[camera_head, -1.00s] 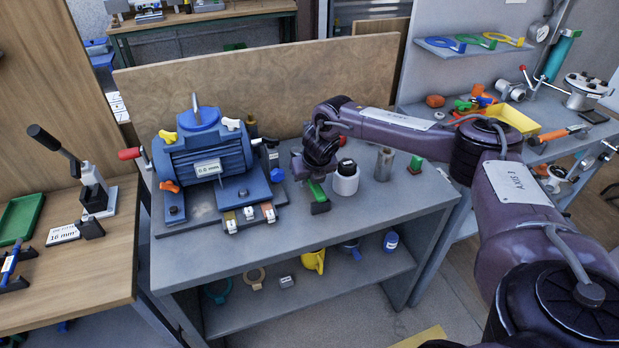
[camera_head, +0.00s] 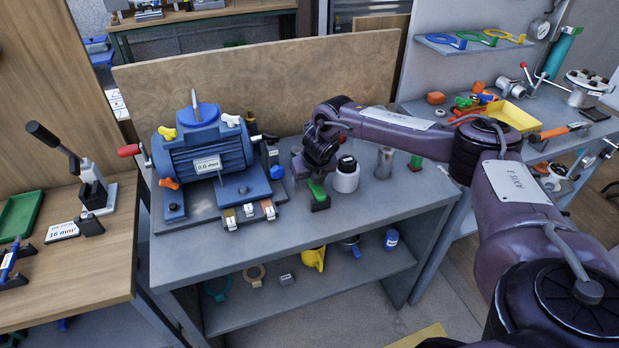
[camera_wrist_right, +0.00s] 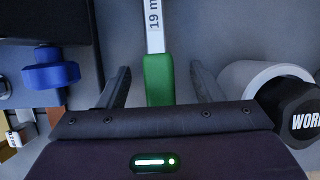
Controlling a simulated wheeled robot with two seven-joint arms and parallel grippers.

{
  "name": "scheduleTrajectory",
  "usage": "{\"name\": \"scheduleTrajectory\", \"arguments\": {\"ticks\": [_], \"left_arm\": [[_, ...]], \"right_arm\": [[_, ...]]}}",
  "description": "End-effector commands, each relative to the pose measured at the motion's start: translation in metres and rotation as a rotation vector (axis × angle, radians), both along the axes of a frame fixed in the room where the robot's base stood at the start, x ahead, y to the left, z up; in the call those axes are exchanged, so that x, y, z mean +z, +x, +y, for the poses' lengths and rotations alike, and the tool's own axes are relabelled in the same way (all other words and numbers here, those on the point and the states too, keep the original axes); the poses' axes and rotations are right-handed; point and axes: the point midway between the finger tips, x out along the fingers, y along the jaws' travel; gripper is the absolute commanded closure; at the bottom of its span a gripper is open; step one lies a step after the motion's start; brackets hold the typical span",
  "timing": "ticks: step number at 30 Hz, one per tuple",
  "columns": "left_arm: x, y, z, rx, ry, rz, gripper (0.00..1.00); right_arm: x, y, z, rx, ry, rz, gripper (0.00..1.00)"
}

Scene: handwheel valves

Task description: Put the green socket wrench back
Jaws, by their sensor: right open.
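The green socket wrench (camera_head: 318,191) is on the grey bench, in front of my right gripper (camera_head: 309,176). In the right wrist view its green handle (camera_wrist_right: 159,80) lies between the two fingers of my right gripper (camera_wrist_right: 159,86), and a white label reading "19 m" runs on from it. The fingers are apart, with a gap on each side of the handle. The far end of the wrench is out of the wrist view. My left gripper is not in view.
A white round pot (camera_head: 345,178) with a black cap stands close to the right of my gripper. A blue motor (camera_head: 205,154) stands to the left. A metal cylinder (camera_head: 385,163) and a small green-topped piece (camera_head: 415,162) stand further right. The bench's front is clear.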

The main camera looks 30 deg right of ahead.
Motion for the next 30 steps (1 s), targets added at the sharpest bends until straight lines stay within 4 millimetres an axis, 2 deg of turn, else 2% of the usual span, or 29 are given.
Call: {"name": "scheduleTrajectory", "arguments": {"ticks": [3, 17, 30], "left_arm": [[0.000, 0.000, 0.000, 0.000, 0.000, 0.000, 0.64], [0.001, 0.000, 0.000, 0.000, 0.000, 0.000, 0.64], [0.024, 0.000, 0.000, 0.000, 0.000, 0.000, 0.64]], "right_arm": [[0.000, 0.000, 0.000, 0.000, 0.000, 0.000, 0.29], [0.002, 0.000, 0.000, 0.000, 0.000, -0.001, 0.29], [0.022, -0.007, 0.002, -0.001, 0.001, -0.001, 0.29]]}}
